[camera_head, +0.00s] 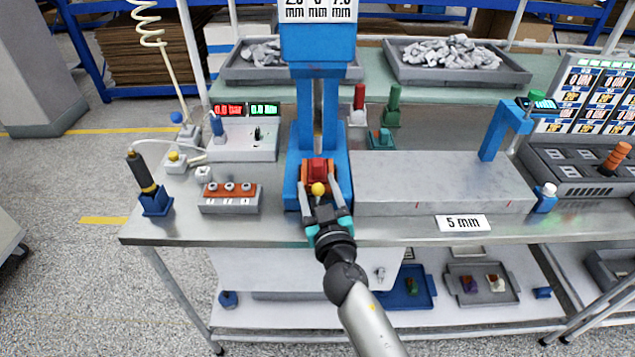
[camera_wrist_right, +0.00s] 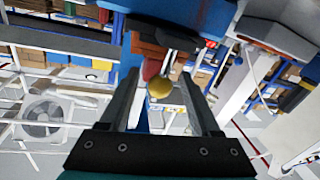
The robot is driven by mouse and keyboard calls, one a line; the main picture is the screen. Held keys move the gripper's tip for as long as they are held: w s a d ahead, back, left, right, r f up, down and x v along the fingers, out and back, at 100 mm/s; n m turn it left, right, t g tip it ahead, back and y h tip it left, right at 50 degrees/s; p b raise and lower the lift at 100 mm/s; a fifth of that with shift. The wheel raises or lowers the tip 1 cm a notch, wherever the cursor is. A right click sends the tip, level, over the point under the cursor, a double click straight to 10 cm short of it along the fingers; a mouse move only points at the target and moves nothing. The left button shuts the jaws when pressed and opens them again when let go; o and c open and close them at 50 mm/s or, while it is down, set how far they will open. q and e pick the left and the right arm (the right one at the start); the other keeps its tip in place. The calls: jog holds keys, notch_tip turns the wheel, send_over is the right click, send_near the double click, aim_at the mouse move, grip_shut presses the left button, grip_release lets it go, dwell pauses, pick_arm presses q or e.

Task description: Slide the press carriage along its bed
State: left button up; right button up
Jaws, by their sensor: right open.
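The blue press (camera_head: 317,50) stands upright at the bench's middle, its two columns rising behind a red-and-orange block (camera_head: 318,169). I take this block to be the press carriage. A yellow ball knob (camera_head: 318,189) sticks out from its front; the knob also shows in the right wrist view (camera_wrist_right: 160,88). A long grey bed (camera_head: 440,180) runs right from the press. My right gripper (camera_head: 321,194) is open, its fingers on either side of the knob. Whether they touch it cannot be told. My left gripper is not in view.
Left are an orange-topped block (camera_head: 230,190), a meter box (camera_head: 233,138) and a dark-handled tool in a blue holder (camera_head: 156,201).

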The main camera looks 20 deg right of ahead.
jog(key=shift+s, duration=0.1)
grip_shut()
dwell(0.4)
dwell(0.9)
